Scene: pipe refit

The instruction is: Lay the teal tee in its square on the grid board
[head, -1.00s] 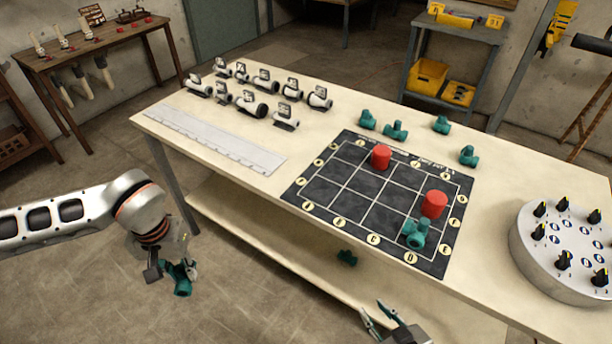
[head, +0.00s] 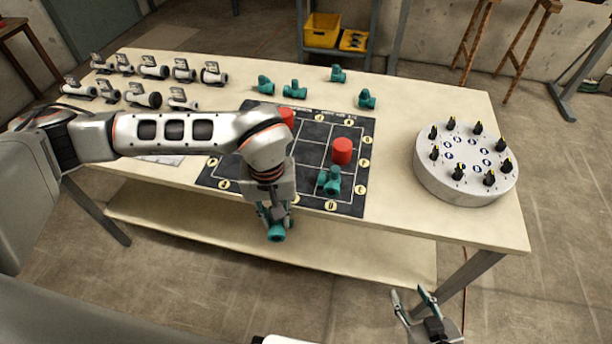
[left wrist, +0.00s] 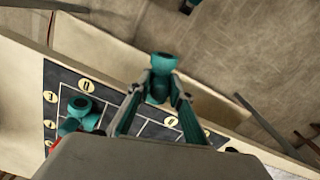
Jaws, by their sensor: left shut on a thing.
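My left gripper (head: 272,212) is shut on a teal tee (head: 277,232), held just off the near edge of the grid board (head: 349,207) in the head view. In the left wrist view the held tee (left wrist: 160,88) sits between the two fingers, beyond the table edge. Another teal tee (head: 329,181) lies on the board's near right part; it also shows in the left wrist view (left wrist: 80,108). My left arm hides the board's left middle. My right gripper (head: 412,293) is open and empty, low in front of the table.
Red cylinders (head: 342,151) (head: 287,117) stand on the board. Several teal fittings (head: 294,89) lie behind it. White labelled pipe pieces (head: 154,68) stand at the back left. A round grey knob panel (head: 466,167) stands on the right. The table between board and panel is clear.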

